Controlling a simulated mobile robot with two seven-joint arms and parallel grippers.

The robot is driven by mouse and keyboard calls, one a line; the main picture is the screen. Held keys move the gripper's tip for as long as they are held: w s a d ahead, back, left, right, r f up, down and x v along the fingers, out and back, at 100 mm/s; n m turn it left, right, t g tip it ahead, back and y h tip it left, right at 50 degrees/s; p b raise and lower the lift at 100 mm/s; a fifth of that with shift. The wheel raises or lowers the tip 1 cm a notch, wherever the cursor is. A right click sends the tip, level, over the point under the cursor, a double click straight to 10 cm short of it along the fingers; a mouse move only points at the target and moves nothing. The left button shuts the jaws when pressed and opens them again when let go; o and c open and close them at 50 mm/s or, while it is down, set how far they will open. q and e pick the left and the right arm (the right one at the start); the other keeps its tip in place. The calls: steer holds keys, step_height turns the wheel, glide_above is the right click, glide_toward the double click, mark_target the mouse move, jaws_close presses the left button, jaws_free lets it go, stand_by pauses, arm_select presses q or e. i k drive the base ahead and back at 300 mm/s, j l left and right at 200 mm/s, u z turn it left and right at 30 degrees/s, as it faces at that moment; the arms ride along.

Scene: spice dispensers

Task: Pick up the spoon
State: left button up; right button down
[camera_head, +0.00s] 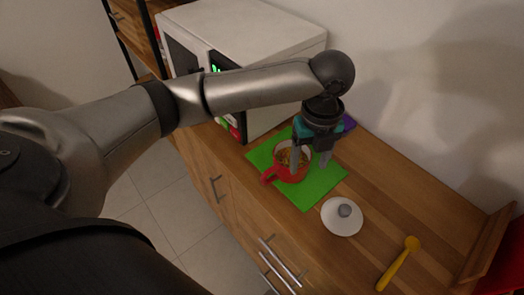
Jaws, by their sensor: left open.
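A yellow spoon (398,264) lies on the wooden counter at the lower right, its round bowl end pointing away to the upper right. My left gripper (309,165) points down over the green mat, beside and partly over a red mug. It is open, with its two fingers apart. It is well to the upper left of the spoon and not touching it. Whether the near finger touches the mug or reaches into it I cannot tell. My right gripper is not in view.
The red mug (271,174) with food inside stands on the green mat (318,187). A white lid (341,222) with a grey knob lies between mat and spoon. A white microwave (262,30) stands behind. A wooden rack (487,246) and a red object (507,272) are at the right edge.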

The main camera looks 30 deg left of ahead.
mark_target(412, 243)
steer(key=u, duration=0.75)
steer(key=z, duration=1.5)
